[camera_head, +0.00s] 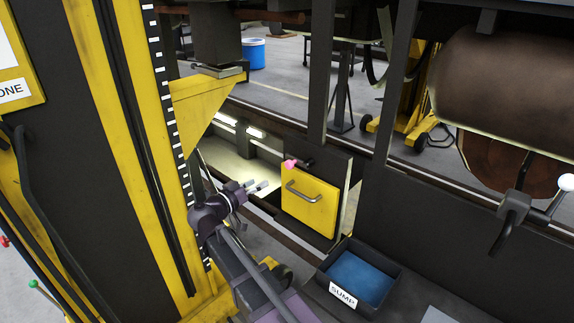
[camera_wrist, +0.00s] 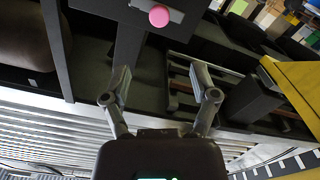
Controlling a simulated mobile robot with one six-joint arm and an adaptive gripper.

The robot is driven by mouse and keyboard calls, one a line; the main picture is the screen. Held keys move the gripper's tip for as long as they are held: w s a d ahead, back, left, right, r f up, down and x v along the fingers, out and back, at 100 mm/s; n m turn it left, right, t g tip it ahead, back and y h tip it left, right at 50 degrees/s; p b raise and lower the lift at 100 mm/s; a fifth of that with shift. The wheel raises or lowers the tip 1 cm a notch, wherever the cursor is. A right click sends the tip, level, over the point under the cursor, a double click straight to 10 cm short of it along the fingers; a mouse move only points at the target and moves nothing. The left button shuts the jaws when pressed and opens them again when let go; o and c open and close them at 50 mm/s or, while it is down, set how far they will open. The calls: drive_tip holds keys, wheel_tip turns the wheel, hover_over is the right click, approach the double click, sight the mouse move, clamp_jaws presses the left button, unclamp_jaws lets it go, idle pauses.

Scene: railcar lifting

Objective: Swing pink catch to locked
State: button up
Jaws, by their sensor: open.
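The pink catch (camera_head: 291,163) is a small pink knob on a dark pivot, set on a dark panel just above the yellow door (camera_head: 317,215). In the head view the knob points left from its pivot. The yellow door has a grey bar handle (camera_head: 304,194) and looks closed. My gripper (camera_head: 264,187) is left of the door and a little below the catch, apart from both. In the wrist view my gripper (camera_wrist: 160,75) has its fingers spread with nothing between them. The pink catch (camera_wrist: 159,15) shows at the top, beyond the fingertips.
A yellow and black jack column (camera_head: 150,140) stands close on the left of my arm. A black bin with a blue inside, labelled SUMP (camera_head: 343,294), is below right of the door. A dark wall panel (camera_head: 450,235) is to the right. A blue drum (camera_head: 254,54) stands far behind.

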sight(287, 165)
drive_tip(key=x, duration=1.3)
drive_tip(key=shift+w+d, duration=0.2)
drive_tip(key=shift+w, duration=0.05)
clamp_jaws()
